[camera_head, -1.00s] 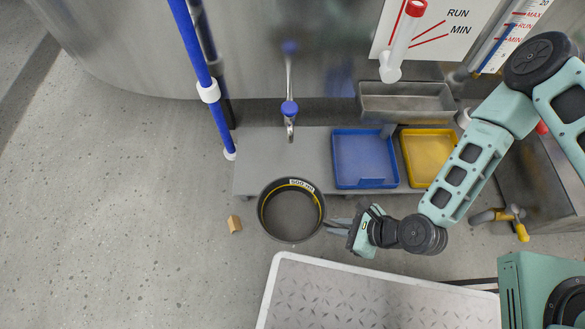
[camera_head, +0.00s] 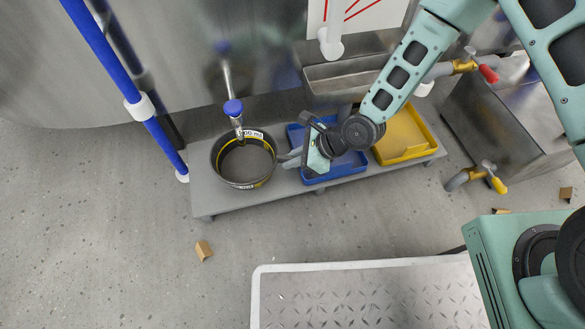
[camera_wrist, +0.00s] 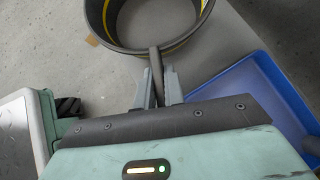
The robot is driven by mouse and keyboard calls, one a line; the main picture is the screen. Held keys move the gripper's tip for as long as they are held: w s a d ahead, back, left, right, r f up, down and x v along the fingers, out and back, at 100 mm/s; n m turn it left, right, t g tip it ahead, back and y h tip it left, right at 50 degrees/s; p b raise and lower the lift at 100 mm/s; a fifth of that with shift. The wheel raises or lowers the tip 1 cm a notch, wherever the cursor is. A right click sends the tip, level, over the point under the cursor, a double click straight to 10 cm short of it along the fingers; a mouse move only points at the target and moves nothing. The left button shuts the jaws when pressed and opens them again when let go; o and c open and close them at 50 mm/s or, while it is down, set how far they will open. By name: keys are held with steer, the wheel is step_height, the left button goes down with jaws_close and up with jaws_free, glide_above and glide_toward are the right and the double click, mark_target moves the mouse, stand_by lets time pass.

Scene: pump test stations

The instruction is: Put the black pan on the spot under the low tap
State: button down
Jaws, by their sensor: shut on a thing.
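The black pan (camera_head: 243,172) is round and deep, with a yellow line inside and a white label on its far rim. In the head view it is upright over the left part of the low grey bench (camera_head: 207,202), below the low tap (camera_head: 234,112) with its blue cap. I cannot tell whether its base touches the bench. My gripper (camera_head: 294,158) is at the pan's right side. In the wrist view my gripper (camera_wrist: 157,88) is shut on the handle of the pan (camera_wrist: 150,45). The spot under the tap is hidden by the pan.
A blue tray (camera_head: 348,168) and a yellow tray (camera_head: 404,134) stand on the bench to the right. A blue pole (camera_head: 125,88) rises at the left. A metal trough (camera_head: 345,76) hangs behind. A wooden block (camera_head: 204,250) and a tread-plate platform (camera_head: 370,295) are in front.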

steer(key=shift+f+b, duration=1.55)
steer(key=shift+f, duration=0.3)
steer(key=c, duration=1.5)
jaws_free()
